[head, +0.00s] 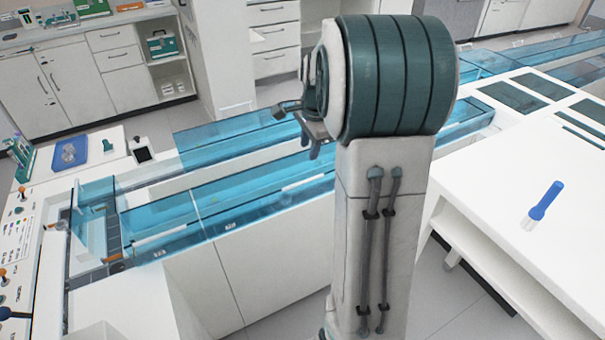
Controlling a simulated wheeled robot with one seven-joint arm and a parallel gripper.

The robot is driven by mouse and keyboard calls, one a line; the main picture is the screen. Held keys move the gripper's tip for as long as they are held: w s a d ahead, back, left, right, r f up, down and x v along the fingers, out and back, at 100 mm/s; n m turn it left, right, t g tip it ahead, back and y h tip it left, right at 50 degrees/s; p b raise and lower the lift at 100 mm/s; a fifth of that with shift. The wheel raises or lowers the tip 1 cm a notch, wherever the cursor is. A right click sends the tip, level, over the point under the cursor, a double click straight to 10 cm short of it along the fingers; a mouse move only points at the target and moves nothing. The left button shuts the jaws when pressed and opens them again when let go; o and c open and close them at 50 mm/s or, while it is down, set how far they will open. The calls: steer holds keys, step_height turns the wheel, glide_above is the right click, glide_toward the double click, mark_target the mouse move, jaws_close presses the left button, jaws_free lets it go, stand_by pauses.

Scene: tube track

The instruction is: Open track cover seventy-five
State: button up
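The tube track runs across the middle under clear blue covers. One long cover (165,214) lies flat over the near left section. Another cover (270,185) adjoins it on the right and runs behind my arm. Small labels show on the track's front edge, but their numbers are too small to read, so I cannot tell which cover is seventy-five. My gripper (312,140) is above the track, left of my arm's large joint. It is small and partly hidden by my arm, and its finger opening is unclear. Whether it touches a cover is unclear.
An upright blue clear panel (91,200) stands at the track's left end. A control panel (18,235) with joysticks is at far left. A blue tray (70,153) sits on the counter.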

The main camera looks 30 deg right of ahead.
mark_target(304, 183)
steer(key=w+f, duration=0.1)
steer(key=f, duration=0.7)
steer(key=w+f+p, duration=0.1)
steer(key=f, duration=0.4)
steer(key=shift+w+a, duration=0.1)
steer(key=shift+w, duration=0.2)
jaws_close()
